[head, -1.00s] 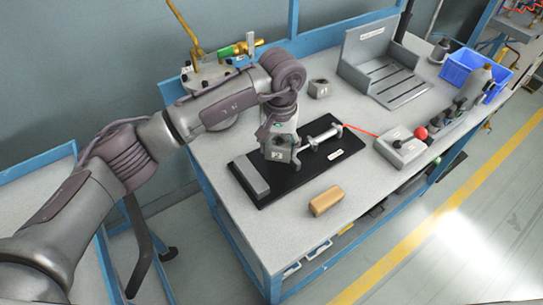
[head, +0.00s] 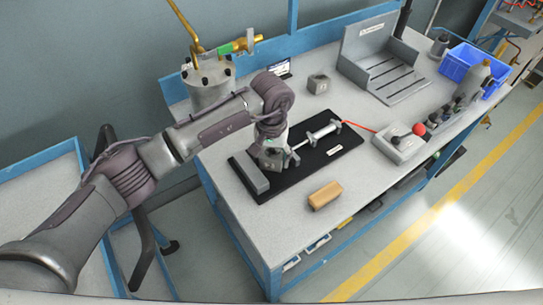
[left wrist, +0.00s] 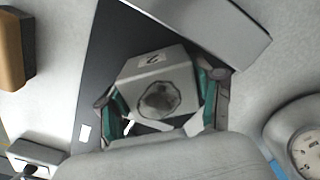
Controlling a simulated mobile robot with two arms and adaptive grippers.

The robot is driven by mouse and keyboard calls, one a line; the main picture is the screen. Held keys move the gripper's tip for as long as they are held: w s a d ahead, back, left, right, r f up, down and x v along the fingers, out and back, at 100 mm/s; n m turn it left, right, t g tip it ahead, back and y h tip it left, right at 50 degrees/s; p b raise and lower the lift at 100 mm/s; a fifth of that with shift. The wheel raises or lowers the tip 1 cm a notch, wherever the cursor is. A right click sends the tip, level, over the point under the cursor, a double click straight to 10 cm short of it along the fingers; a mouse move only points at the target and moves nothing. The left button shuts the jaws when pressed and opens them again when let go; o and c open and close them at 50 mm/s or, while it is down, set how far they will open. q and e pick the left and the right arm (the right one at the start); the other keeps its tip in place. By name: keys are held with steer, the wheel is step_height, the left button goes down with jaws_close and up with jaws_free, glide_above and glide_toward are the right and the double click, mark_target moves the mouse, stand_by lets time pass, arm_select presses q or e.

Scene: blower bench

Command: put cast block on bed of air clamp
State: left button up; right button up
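The air clamp is a black base plate (head: 318,165) on the bench, with a grey fixed jaw (head: 251,174) at its left end and a silver cylinder (head: 318,136) at its right. My left gripper (head: 270,158) is low over the plate, between jaw and rod end. In the left wrist view the gripper (left wrist: 163,98) has its green-padded fingers on both sides of a grey cast block (left wrist: 160,88) with a dark round patch and a number. The fixed jaw (left wrist: 215,22) is just beyond the block. I cannot tell whether the block touches the bed. My right gripper is out of view.
A second grey block (head: 318,84) stands on the bench behind the clamp. A tan block (head: 325,195) lies in front. A grey valve box (head: 402,145) with a red knob, a slotted angle fixture (head: 385,75) and a blue bin (head: 468,72) are to the right.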

mark_target(272, 153)
arm_select(q)
steer(key=shift+r, duration=0.1)
steer(key=shift+r+p, duration=0.25)
steer(key=shift+p, duration=0.1)
step_height(272, 153, up, 12)
steer(key=b, duration=0.2)
steer(key=shift+f, duration=0.15)
stand_by(0.4)
